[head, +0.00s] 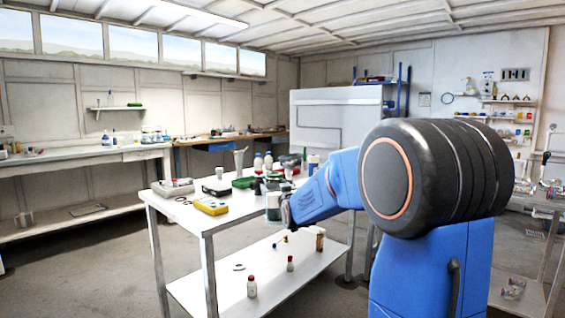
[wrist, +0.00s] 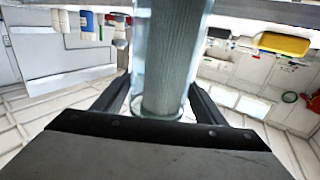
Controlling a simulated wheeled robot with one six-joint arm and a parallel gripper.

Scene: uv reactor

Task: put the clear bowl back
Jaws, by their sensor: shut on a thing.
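My gripper (wrist: 160,82) is shut on a clear, tall-walled glass vessel (wrist: 172,50), which I take to be the clear bowl. In the wrist view its two dark fingers lie on either side of the glass, and a ribbed grey form shows inside or through it. In the head view my gripper (head: 286,211) holds the vessel (head: 273,206) by the near right edge of the white table (head: 212,222). I cannot tell whether the vessel touches the tabletop. Part of it is hidden behind my gripper.
A yellow box (head: 211,206), a grey tray (head: 172,187) and a white cup (head: 219,173) stand on the table's left. Several bottles and a green tray (head: 243,182) crowd its back right. Small bottles (head: 251,287) stand on the lower shelf.

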